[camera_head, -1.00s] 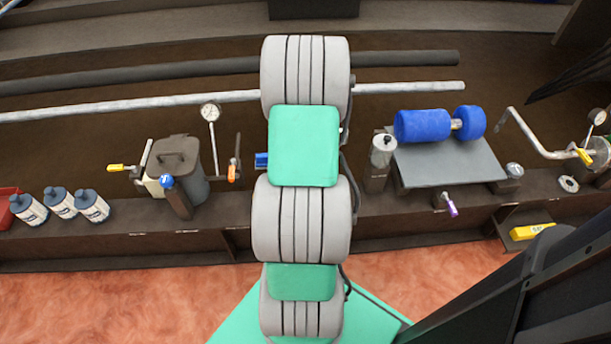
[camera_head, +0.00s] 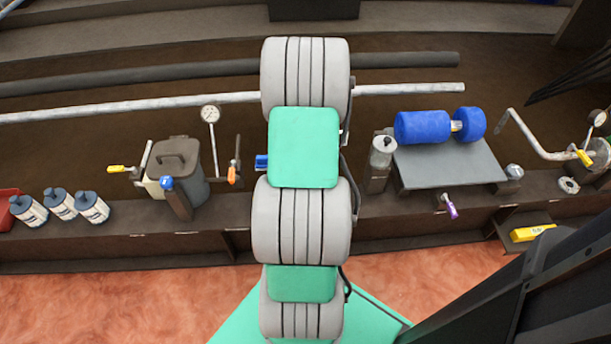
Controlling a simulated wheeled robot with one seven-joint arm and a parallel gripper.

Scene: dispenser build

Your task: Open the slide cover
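A dark grey bin-like container (camera_head: 188,172) stands on the bench left of my arm. Its top is covered by a flat dark lid (camera_head: 173,157) with a raised handle; this may be the slide cover, but I cannot tell for sure. The lid looks closed. My arm, grey with green panels, fills the middle of the view. It hides part of the bench behind it. My gripper is not in view, so I cannot see what it touches or holds.
Beside the container are a gauge (camera_head: 210,115), a blue-topped post (camera_head: 177,196) and an orange handle (camera_head: 232,176). White bottles (camera_head: 61,203) stand far left.

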